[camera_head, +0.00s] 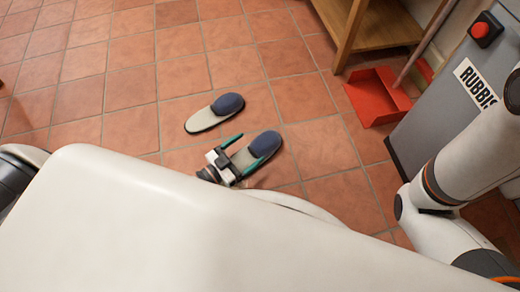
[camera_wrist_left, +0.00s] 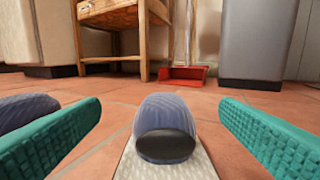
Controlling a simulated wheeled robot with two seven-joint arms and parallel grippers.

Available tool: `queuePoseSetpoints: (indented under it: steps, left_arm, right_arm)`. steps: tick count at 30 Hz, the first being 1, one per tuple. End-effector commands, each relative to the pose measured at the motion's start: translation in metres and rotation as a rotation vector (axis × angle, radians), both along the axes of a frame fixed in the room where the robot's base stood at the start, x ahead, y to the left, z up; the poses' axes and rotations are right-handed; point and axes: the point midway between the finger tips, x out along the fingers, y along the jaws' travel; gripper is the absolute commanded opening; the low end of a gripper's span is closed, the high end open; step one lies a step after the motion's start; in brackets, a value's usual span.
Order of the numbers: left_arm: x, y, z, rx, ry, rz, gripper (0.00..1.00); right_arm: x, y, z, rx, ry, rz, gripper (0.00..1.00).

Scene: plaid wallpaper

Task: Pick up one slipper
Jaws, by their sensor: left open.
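Two slippers with dark blue toe covers and pale soles lie on the tiled floor. The far slipper (camera_head: 214,112) lies apart from my gripper. The near slipper (camera_head: 264,145) is at my left gripper (camera_head: 240,155), whose fingers are spread to either side of it. In the left wrist view, my left gripper (camera_wrist_left: 160,130) is open, its green ribbed fingers wide apart, with the near slipper (camera_wrist_left: 165,125) between them and touching neither. The other slipper (camera_wrist_left: 25,110) shows partly behind the left finger. The near slipper's heel is partly hidden in the head view. My right gripper is not in view.
A red dustpan (camera_head: 376,96) lies on the floor beside a grey rubbish bin (camera_head: 440,110) at the right. A wooden table (camera_head: 375,30) stands at the back. The tiles left of and beyond the slippers are mostly clear.

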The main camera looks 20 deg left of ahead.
Motion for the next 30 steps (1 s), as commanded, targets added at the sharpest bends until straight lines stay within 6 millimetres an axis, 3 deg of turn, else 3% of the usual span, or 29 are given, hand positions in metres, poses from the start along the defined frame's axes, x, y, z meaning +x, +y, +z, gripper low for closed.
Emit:
queuePoseSetpoints:
  steps: [12, 22, 30]
  left_arm:
    - [0.036, -0.027, -0.009, -0.002, -0.003, -0.001, 0.85]
    - [0.042, -0.03, -0.005, 0.0, 0.0, 0.0, 0.85]
    - [0.042, -0.03, -0.005, 0.0, 0.0, 0.0, 0.43]
  right_arm:
    - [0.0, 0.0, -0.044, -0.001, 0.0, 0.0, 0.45]
    - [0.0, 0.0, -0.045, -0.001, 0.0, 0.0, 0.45]
    - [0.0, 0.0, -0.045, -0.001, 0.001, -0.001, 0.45]
